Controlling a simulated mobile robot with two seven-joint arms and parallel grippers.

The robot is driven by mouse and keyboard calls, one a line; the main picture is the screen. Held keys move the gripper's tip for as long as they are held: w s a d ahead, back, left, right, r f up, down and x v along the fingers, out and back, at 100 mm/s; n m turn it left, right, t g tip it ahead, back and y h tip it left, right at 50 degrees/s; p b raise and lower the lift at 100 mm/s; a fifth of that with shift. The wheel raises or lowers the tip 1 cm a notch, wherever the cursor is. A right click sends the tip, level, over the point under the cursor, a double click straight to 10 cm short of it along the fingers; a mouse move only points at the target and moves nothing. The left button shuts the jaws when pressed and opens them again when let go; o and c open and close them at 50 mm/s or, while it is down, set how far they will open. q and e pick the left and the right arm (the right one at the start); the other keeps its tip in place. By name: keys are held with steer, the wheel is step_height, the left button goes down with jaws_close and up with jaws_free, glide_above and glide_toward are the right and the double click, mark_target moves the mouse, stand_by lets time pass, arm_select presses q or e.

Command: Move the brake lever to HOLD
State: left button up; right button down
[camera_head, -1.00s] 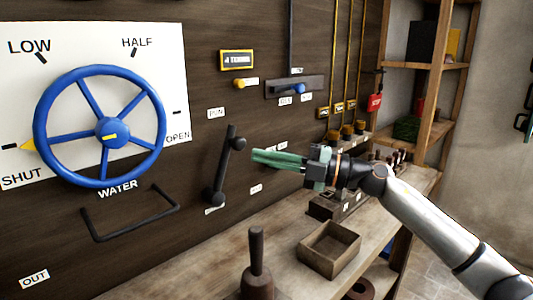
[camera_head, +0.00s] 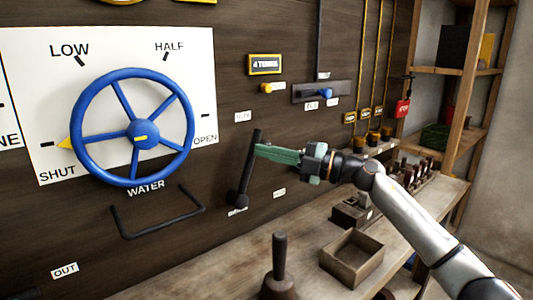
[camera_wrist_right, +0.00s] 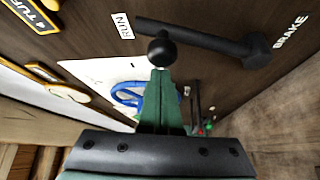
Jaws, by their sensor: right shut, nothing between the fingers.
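The black brake lever (camera_head: 247,168) stands on the dark wall panel, nearly upright, its top leaning slightly right toward the RUN label (camera_head: 243,117). In the right wrist view the lever arm (camera_wrist_right: 205,38) runs from its pivot by the BRAKE label (camera_wrist_right: 291,31) to a round black knob (camera_wrist_right: 162,52). My right gripper (camera_head: 262,151) has green fingers, shut and empty. Its tips are at the knob, which they hide in the head view. Whether they touch it I cannot tell. A small label (camera_head: 279,193) right of the lever is too small to read. My left gripper is not in view.
A blue water wheel (camera_head: 132,128) and a black bar handle (camera_head: 160,229) are left of the lever. Above right is a blue-knobbed slider (camera_head: 325,93).

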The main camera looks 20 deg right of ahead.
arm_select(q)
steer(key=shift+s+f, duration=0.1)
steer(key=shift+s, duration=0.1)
arm_select(e)
steer(key=shift+d, duration=0.1)
steer(key=shift+w+d+f+m, duration=0.15)
steer(key=shift+w+d+m, duration=0.05)
steer(key=shift+d+m, duration=0.2)
steer(key=shift+t, duration=0.3)
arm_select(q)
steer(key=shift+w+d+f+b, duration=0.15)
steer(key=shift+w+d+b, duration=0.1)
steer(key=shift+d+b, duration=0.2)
arm_select(e)
steer(key=w+d+f+m+t, duration=0.2)
steer(key=d+f+m+t, duration=0.2)
steer(key=d+f+m, duration=0.3)
steer(key=shift+w+d+f+m, duration=0.25)
steer(key=shift+w+d+m, duration=0.05)
steer(key=shift+w+d, duration=0.1)
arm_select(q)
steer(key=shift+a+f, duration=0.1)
